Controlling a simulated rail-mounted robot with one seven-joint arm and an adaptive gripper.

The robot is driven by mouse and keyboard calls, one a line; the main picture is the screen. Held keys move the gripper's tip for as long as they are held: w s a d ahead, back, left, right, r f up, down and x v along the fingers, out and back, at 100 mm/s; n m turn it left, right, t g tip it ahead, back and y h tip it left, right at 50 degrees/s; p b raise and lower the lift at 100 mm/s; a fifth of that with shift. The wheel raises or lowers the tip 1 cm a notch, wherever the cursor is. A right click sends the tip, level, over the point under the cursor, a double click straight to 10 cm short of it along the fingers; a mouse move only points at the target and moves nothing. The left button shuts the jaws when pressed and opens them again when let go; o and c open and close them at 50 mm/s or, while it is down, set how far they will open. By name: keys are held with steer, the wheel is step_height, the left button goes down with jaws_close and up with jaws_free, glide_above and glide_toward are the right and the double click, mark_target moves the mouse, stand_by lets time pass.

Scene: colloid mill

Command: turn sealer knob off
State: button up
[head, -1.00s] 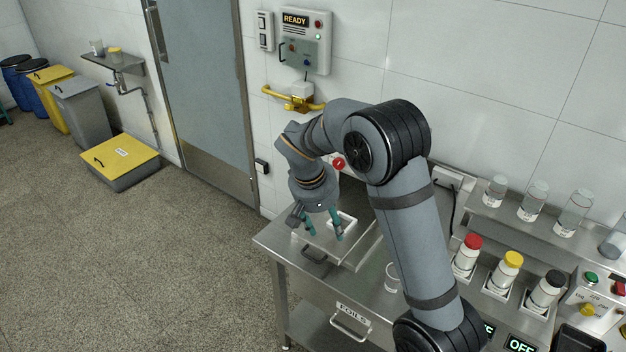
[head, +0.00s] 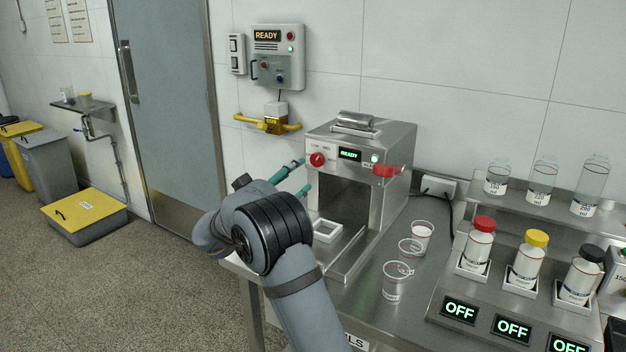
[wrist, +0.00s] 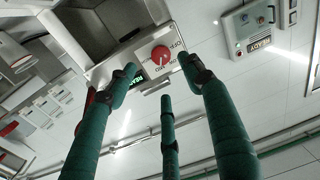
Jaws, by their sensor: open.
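The sealer (head: 390,140) is a steel box on the bench with an open front. Its red round knob (head: 317,159) is at the upper left of the front, beside a green READY display (head: 349,155). My gripper (head: 305,175) is open, its teal fingers pointing at the knob from the left, apart from it. The knob's pointer is too small to read surely.
A red handle (head: 386,170) sticks out at the sealer's right. A white-framed tray (head: 327,230) lies before its opening. Clear cups (head: 397,282) and capped bottles (head: 480,243) stand to the right. A yellow rail (head: 268,124) is on the wall behind.

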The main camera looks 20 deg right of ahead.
mark_target(316, 162)
steer(key=p+x, duration=0.3)
steer(key=x, duration=0.5)
steer(key=shift+w+d+r, duration=0.15)
steer(key=shift+d, duration=0.1)
steer(key=shift+w+d, duration=0.45)
steer(key=shift+d, duration=0.15)
steer(key=shift+c, duration=1.4)
steer(key=c, duration=0.7)
steer(key=shift+f, duration=0.2)
steer(key=shift+c, duration=0.7)
